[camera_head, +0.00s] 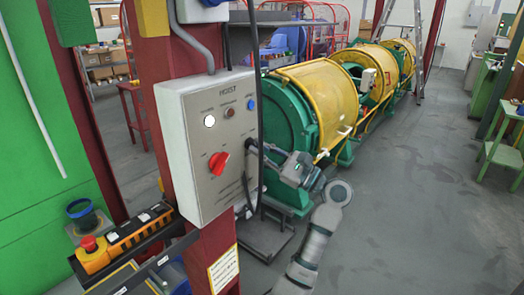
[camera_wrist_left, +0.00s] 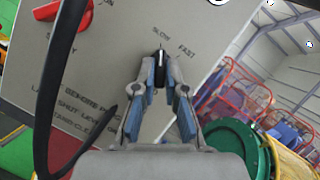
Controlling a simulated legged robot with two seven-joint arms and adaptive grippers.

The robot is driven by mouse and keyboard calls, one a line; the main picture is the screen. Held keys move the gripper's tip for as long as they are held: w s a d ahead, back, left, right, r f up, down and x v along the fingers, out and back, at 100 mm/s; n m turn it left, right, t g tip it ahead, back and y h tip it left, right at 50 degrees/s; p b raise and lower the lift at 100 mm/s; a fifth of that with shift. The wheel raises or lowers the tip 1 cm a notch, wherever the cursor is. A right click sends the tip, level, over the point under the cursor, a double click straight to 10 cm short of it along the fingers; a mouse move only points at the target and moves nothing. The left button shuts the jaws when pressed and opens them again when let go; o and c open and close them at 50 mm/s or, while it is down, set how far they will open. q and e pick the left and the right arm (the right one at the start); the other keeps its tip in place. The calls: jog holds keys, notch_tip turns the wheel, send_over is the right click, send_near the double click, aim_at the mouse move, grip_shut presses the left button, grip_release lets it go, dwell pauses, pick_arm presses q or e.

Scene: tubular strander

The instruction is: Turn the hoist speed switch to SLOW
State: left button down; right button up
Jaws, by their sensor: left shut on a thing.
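The grey hoist panel (camera_head: 188,140) is fixed to a red post and is headed HOIST. In the left wrist view, a small dark switch knob (camera_wrist_left: 160,63) stands on the panel (camera_wrist_left: 110,60), below the printed words SLOW and FAST. My left gripper (camera_wrist_left: 161,85) is shut on this knob, with a blue-padded finger on each side. My right gripper is not in view.
A red rotary switch (camera_head: 218,162) sits left of my gripper, and it also shows in the left wrist view (camera_wrist_left: 65,10). A black cable (camera_head: 254,100) hangs along the panel's right edge. The green and yellow strander (camera_head: 318,95) stands behind. Open floor (camera_head: 420,180) lies right.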

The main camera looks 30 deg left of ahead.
pick_arm(q)
jog(key=c, duration=1.2)
grip_release()
jog(key=shift+w, duration=0.1)
jog(key=shift+d, duration=0.1)
jog(key=shift+d+f, duration=0.2)
jog(key=shift+d, duration=0.15)
jog(key=v, duration=1.1)
jog(key=shift+w+d, duration=0.1)
jog(key=shift+f, duration=0.1)
